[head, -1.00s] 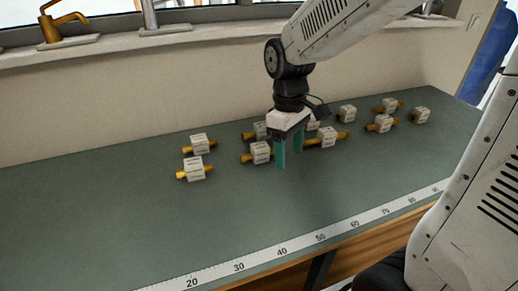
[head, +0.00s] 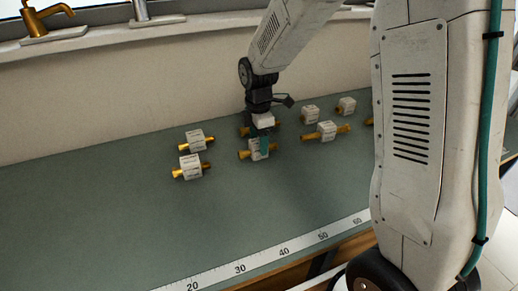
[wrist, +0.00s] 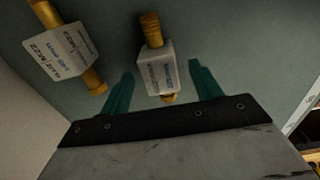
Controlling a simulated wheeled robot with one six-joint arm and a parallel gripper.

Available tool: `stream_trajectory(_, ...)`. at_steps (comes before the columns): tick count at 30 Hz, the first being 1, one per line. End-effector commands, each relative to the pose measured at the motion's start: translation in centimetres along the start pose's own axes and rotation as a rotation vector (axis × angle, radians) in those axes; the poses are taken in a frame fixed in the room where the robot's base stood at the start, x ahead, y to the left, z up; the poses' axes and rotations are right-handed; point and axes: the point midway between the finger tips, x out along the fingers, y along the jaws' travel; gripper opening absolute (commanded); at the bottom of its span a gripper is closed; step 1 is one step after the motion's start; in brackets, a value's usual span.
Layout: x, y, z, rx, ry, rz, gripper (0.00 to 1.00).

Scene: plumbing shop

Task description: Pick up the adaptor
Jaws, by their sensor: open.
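Several adaptors, brass fittings with white printed labels around the middle, lie on the green bench. One adaptor (head: 258,150) is at my gripper (head: 262,140) in the head view, partly behind its fingers. In the wrist view, my gripper (wrist: 161,69) is open, with a teal finger on each side of an adaptor (wrist: 158,68). This adaptor lies roughly lengthwise between the fingers, with a gap on both sides. Another adaptor (wrist: 62,52) lies at the upper left there, outside the left finger. Whether the fingertips touch the bench is unclear.
Two adaptors lie to the left, one in front (head: 190,168) and one behind (head: 196,140). Another (head: 326,131) lies to the right. A wall rises behind the bench (head: 90,225). A ruler strip (head: 262,257) runs along the front edge. The left bench is clear.

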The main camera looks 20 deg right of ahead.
Motion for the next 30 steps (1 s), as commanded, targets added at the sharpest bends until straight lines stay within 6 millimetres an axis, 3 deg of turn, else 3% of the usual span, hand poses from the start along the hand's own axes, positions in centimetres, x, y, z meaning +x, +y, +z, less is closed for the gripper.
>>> stream_trajectory(6,3.0,0.0,-0.1,0.000,0.000,-0.002,0.64)
stream_trajectory(14,3.3,0.0,-0.1,0.000,0.000,0.000,0.64)
stream_trajectory(20,3.3,0.0,-0.1,0.000,0.000,0.000,0.14)
stream_trajectory(30,3.1,0.0,-0.1,0.001,0.000,0.001,0.12)
